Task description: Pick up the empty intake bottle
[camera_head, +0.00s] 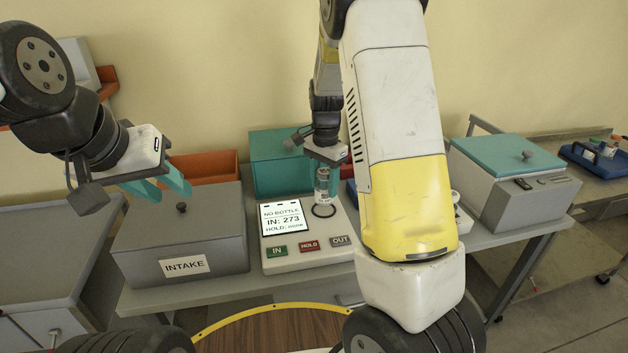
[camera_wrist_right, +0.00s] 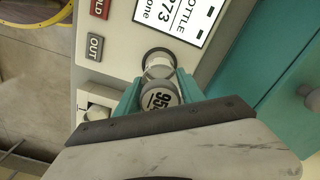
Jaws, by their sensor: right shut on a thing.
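My right gripper (camera_head: 322,166) is shut on a small clear bottle (camera_head: 322,184) with a white label. In the right wrist view the bottle (camera_wrist_right: 160,98) sits between the teal fingers, and its label shows dark digits that I cannot read for sure. The bottle is upright, just above or at the dark ring (camera_head: 324,211) on the console (camera_head: 295,262); I cannot tell if it touches. My left gripper (camera_head: 165,186) is open and empty above the grey INTAKE box (camera_head: 182,235).
The INTAKE box is closed, with a knob on its lid. A teal box (camera_head: 277,160) and an orange bin (camera_head: 207,166) stand behind. A white box with a teal lid (camera_head: 505,155) stands at right. My right arm hides part of the bench.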

